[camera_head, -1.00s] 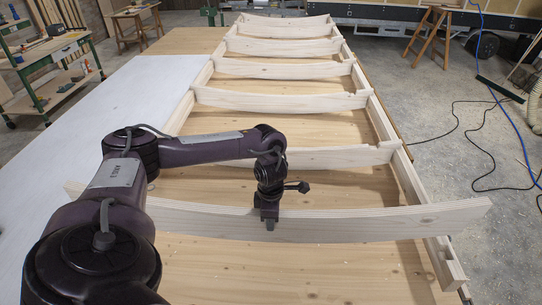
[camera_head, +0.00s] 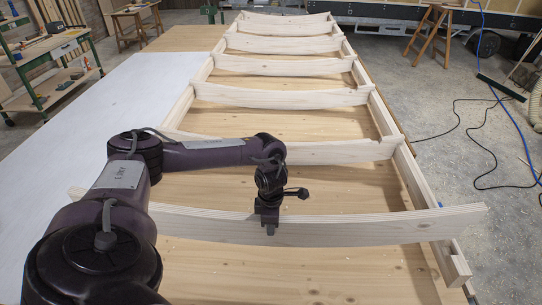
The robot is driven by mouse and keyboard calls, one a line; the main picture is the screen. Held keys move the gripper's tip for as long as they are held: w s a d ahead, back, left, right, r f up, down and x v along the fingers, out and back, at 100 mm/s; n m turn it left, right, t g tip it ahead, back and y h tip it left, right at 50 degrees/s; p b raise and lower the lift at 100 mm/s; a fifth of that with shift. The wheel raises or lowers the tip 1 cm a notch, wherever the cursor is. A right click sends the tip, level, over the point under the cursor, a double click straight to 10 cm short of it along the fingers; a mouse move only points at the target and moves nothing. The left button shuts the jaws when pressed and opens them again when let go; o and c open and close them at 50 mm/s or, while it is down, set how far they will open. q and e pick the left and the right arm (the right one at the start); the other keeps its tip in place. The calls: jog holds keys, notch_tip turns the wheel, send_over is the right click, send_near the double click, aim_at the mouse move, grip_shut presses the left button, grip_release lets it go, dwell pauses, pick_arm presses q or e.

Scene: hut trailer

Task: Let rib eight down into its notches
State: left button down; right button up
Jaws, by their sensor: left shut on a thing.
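Rib eight (camera_head: 350,231) is a long pale curved plank lying crosswise, nearest me in the head view. My left gripper (camera_head: 270,229) is shut on its upper edge near mid-length, with the fingers pointing down. The rib's right end reaches past the right rail (camera_head: 410,176). Its left end shows beyond my arm, which hides part of it. The left rail (camera_head: 183,108) is hidden behind my arm at the rib's crossing. I cannot tell whether the rib touches the rails or is in its notches. My right gripper is not in view.
Several similar ribs, such as the nearest one (camera_head: 340,152), cross the rails farther away. Wooden boards (camera_head: 300,183) lie below the frame. A white panel (camera_head: 100,100) is at left, a green workbench (camera_head: 50,70) beyond it. Cables (camera_head: 470,125) lie on the floor at right.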

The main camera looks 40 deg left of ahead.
aim_at(271, 244)
pick_arm(q)
jog(key=shift+w+f+b, duration=0.1)
jog(key=shift+f+b, duration=1.05)
jog(key=shift+f, duration=0.55)
jog(key=shift+f+b, duration=1.2)
jog(key=shift+f, duration=0.45)
jog(key=shift+f+b, duration=1.45)
jog(key=shift+f, duration=0.8)
jog(key=shift+f+b, duration=0.25)
jog(key=shift+b, duration=0.2)
jog(key=shift+f+b, duration=0.75)
jog(key=shift+f+b, duration=1.5)
jog(key=shift+f, duration=0.2)
